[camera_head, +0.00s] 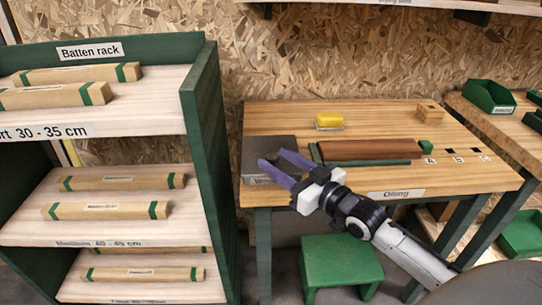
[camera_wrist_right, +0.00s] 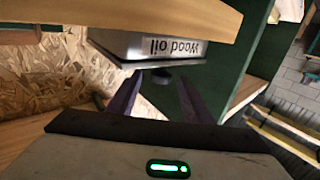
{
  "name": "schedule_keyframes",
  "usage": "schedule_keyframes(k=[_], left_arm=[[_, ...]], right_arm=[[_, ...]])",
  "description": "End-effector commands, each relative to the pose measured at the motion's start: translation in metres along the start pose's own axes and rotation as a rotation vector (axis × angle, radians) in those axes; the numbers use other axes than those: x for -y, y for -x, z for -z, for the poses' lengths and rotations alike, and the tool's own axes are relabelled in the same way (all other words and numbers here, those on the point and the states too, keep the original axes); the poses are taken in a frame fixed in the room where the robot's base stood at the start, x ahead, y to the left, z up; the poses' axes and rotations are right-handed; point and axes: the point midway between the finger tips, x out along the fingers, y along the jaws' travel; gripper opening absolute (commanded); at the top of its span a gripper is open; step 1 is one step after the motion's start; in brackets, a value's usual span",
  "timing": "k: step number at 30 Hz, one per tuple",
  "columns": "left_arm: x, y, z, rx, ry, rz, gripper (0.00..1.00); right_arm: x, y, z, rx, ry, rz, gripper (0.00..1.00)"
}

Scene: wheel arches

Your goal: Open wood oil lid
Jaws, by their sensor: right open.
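The wood oil container (camera_head: 268,152) is a dark grey box at the left end of the oiling table, with a white label on its front. In the right wrist view the container (camera_wrist_right: 110,42) appears upside down with its "Wood oil" label. My left gripper is not in view.
The oiling table (camera_head: 470,185) also holds a brown wooden piece (camera_head: 370,149), a yellow sponge-like block (camera_head: 329,121) and a small wooden block (camera_head: 429,112). The green batten rack (camera_head: 206,140) stands close on the left. A green stool (camera_head: 341,262) is below.

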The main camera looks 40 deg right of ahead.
Motion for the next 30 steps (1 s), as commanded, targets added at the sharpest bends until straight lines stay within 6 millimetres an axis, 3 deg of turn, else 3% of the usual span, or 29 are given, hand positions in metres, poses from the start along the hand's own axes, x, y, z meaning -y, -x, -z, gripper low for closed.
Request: schedule_keyframes(k=[7,17,19,26,30], left_arm=[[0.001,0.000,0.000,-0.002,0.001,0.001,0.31],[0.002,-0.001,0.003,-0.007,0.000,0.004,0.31],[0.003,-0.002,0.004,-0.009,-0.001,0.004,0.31],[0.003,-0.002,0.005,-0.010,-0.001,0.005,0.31],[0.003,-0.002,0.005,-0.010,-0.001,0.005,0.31]], right_arm=[[0.000,-0.026,0.000,-0.001,0.001,0.000,0.46],[0.000,-0.030,0.000,0.001,0.001,0.000,0.46],[0.000,-0.030,0.000,0.001,0.001,0.000,0.39],[0.000,-0.030,0.000,0.001,0.001,0.000,0.00],[0.000,-0.030,0.000,0.001,0.000,0.000,0.00]])
